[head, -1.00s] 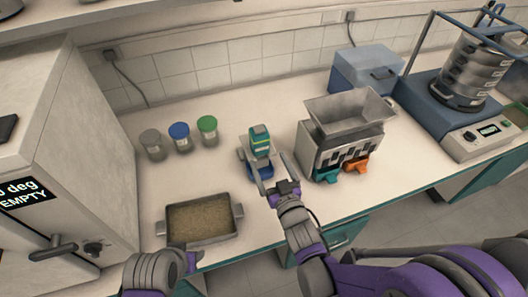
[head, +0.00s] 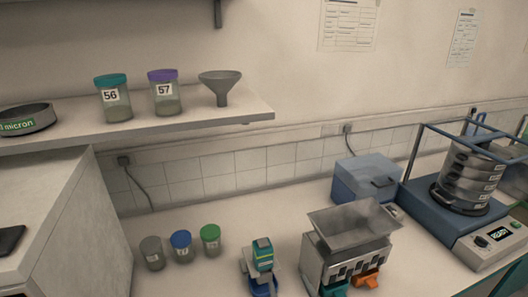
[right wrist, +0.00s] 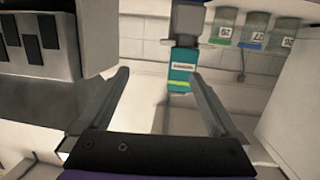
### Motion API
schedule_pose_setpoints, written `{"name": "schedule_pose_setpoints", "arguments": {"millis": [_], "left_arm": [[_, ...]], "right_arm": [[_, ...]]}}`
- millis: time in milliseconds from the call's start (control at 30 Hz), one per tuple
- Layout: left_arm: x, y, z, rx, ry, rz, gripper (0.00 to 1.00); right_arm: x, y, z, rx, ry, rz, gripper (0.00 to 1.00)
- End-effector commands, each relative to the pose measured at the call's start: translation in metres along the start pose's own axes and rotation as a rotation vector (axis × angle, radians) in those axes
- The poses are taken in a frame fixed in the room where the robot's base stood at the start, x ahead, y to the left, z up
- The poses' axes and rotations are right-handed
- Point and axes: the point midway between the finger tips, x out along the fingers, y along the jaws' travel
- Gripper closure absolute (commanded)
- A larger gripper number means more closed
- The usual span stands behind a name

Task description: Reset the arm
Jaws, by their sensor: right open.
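My right gripper (right wrist: 160,74) is open in the right wrist view, with nothing between its two grey fingers. Beyond the fingertips is a small device with a teal, yellow-striped top (right wrist: 182,68); it appears upside down there. In the head view the same device (head: 263,258) stands on the bench at the bottom centre, its base cut by the picture edge. I cannot make out the right gripper clearly in the head view. My left gripper is out of view.
A sieve shaker (head: 466,205) is at far right. A wall shelf (head: 200,122) holds two jars, a funnel and a sieve.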

Motion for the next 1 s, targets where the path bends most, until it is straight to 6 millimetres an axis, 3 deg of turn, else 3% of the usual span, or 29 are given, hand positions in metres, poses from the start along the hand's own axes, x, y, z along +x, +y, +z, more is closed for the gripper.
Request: {"name": "schedule_pose_setpoints", "arguments": {"millis": [100, 300, 500, 600, 733, 1000], "left_arm": [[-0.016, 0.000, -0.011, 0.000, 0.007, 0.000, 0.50], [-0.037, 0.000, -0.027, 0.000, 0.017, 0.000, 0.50], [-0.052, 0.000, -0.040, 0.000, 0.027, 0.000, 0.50], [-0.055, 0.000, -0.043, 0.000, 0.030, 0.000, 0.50], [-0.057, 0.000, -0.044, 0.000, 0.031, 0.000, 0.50], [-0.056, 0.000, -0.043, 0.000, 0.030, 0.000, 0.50]], "right_arm": [[-0.027, 0.034, -0.004, 0.013, -0.189, 0.089, 0.03], [-0.097, 0.067, 0.008, 0.059, -0.533, 0.179, 0.03], [-0.170, 0.070, 0.018, 0.113, -0.800, 0.191, 0.03], [-0.193, 0.067, 0.020, 0.129, -0.877, 0.184, 0.03], [-0.205, 0.065, 0.023, 0.139, -0.920, 0.179, 0.03], [-0.206, 0.064, 0.024, 0.139, -0.923, 0.178, 0.03]]}}
